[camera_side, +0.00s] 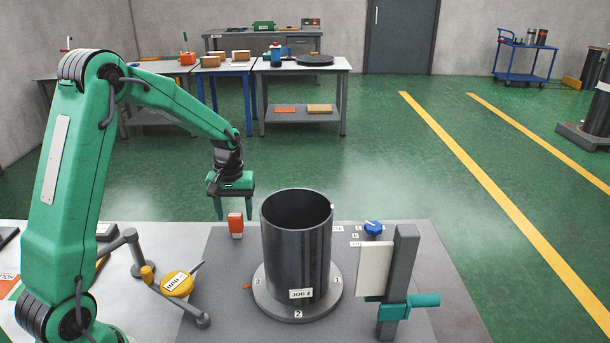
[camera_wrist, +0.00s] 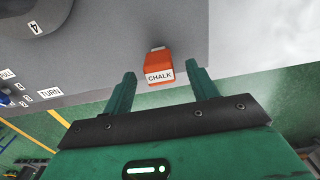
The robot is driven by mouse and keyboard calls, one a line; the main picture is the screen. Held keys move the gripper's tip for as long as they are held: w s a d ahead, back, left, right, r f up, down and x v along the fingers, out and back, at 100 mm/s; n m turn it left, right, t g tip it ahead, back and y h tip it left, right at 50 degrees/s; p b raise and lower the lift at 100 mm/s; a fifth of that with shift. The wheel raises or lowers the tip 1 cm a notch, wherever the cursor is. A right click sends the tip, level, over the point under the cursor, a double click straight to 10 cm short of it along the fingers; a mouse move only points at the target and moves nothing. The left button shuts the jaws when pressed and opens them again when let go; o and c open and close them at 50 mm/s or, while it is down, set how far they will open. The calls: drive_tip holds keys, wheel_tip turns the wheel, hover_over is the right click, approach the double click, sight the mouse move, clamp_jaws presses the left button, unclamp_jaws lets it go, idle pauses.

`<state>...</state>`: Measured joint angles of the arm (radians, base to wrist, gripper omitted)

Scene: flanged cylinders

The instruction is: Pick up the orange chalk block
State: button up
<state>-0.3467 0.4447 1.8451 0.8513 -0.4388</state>
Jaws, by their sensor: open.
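The orange chalk block (camera_side: 236,225) stands on the grey table top near its far edge, left of the dark flanged cylinder. In the wrist view the chalk block (camera_wrist: 159,66) has a white label reading CHALK and a pale tip. My gripper (camera_side: 234,212) is above and around the block's area in the side view. In the wrist view my gripper (camera_wrist: 162,77) is open, with one green finger to each side of the block. Both fingers look apart from the block, with nothing held. I cannot tell the exact height of the fingertips over the table.
The tall dark cylinder (camera_side: 296,245) stands on a round numbered flange (camera_side: 265,300) right of the block. A grey post (camera_side: 400,275) with a white plate and teal handle is further right. A yellow tagged tool (camera_side: 177,284) lies at left. Blue knob (camera_side: 373,228) sits behind.

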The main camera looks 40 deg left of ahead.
sight(236, 226)
drive_tip(key=shift+f, duration=2.55)
drive_tip(key=c, duration=1.2)
drive_tip(key=shift+o, duration=0.2)
drive_tip(key=shift+r, duration=0.1)
wheel_tip(236, 226, up, 10)
drive_tip(key=shift+f, duration=0.1)
